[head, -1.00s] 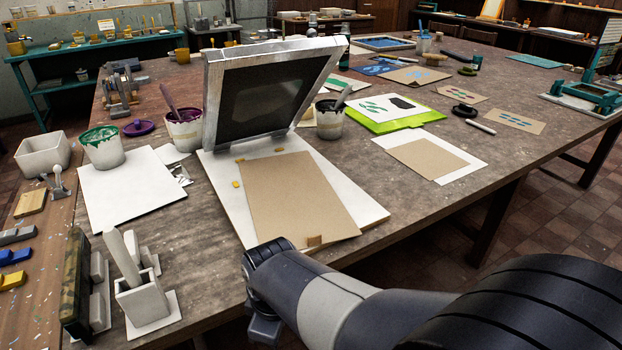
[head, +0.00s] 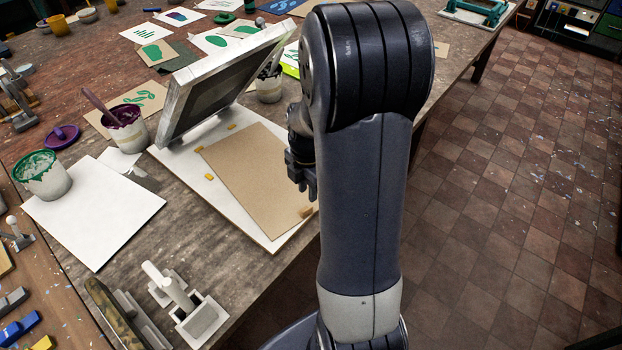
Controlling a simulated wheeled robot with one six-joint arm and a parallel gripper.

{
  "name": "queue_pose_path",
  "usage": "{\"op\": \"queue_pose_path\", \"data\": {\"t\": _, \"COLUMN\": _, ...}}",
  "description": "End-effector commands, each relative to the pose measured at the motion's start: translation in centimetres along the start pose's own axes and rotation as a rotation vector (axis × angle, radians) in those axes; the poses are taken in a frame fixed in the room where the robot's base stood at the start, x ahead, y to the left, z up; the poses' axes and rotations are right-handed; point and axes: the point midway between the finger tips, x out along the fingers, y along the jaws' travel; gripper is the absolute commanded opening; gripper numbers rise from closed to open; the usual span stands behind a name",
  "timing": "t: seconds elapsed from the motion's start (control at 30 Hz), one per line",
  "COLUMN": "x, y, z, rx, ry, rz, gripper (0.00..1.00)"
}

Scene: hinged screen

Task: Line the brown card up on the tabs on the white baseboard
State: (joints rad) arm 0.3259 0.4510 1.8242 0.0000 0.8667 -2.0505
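The brown card (head: 250,165) lies flat on the white baseboard (head: 262,238), below the raised screen (head: 215,85). Small orange tabs stand along its back and left sides: one at the back (head: 232,126), one by the back-left corner (head: 199,149), one on the left (head: 208,177). The back and left tabs look slightly apart from the card; contact at the corner one is unclear. A small brown tab (head: 305,211) sits at the card's near-right edge. My gripper (head: 304,190) points down by the card's right edge, partly hidden by my arm; its finger gap is unclear.
A purple ink pot (head: 125,130) and a green one (head: 43,175) stand left of the baseboard, near white paper (head: 95,210). A grey holder (head: 190,310) stands at the near table edge. Another pot (head: 268,88) stands behind the card, right of the screen.

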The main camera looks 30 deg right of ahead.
Motion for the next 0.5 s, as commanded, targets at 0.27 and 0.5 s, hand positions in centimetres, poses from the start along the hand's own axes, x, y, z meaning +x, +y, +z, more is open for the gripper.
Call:
{"op": "queue_pose_path", "data": {"t": 0.27, "x": 2.7, "y": 0.0, "z": 0.0, "rx": 0.002, "ry": 0.0, "rz": -0.001, "gripper": 0.25}}
{"op": "queue_pose_path", "data": {"t": 0.5, "x": 6.1, "y": -0.1, "z": -0.1, "rx": 0.003, "ry": 0.001, "rz": -0.001, "gripper": 0.25}}
